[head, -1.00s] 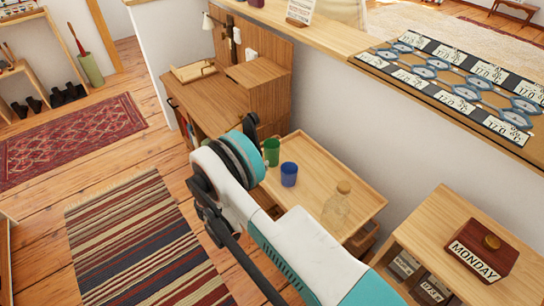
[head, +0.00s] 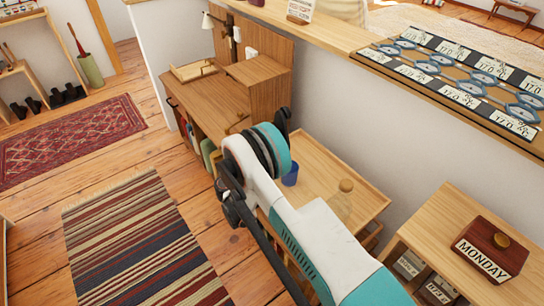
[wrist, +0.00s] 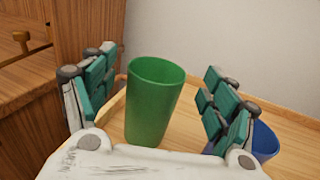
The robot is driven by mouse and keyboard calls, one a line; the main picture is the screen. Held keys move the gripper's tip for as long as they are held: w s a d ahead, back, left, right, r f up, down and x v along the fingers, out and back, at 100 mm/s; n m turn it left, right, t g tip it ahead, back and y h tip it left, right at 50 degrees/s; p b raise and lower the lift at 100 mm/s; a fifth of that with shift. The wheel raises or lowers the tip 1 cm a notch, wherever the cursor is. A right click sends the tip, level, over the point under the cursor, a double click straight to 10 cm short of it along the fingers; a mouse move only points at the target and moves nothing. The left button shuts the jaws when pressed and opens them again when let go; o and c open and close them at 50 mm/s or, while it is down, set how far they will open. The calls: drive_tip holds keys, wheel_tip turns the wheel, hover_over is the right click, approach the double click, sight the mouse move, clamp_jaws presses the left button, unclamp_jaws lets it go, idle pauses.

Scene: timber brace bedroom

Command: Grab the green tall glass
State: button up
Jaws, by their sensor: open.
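The green tall glass (wrist: 152,105) stands upright on the wooden tray table (wrist: 185,130) in the wrist view, between the two spread fingers of my gripper (wrist: 155,100). The gripper is open, with a finger on each side of the glass and visible space around it. In the head view my arm hides the green glass. A blue cup (head: 290,174) stands to its right, and it also shows behind the right finger in the wrist view (wrist: 264,142).
A clear bottle with a cork-coloured top (head: 343,200) stands on the same tray table. A wooden desk (head: 205,100) is at its left and a side table with a MONDAY block (head: 492,250) at its right. A white wall (head: 340,110) runs behind.

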drive_tip(key=shift+w+d+f+b, duration=0.25)
drive_tip(key=shift+w+d, duration=0.15)
drive_tip(key=shift+w, duration=0.15)
drive_tip(key=shift+w+d+f+b, duration=0.25)
drive_tip(key=shift+w+d, duration=0.1)
drive_tip(key=shift+w, duration=0.2)
drive_tip(key=shift+w+d+r, duration=0.15)
drive_tip(key=shift+w+d, duration=0.1)
drive_tip(key=shift+w, duration=0.1)
drive_tip(key=c, duration=1.7)
drive_tip(key=shift+o, duration=0.2)
drive_tip(key=shift+r, duration=0.15)
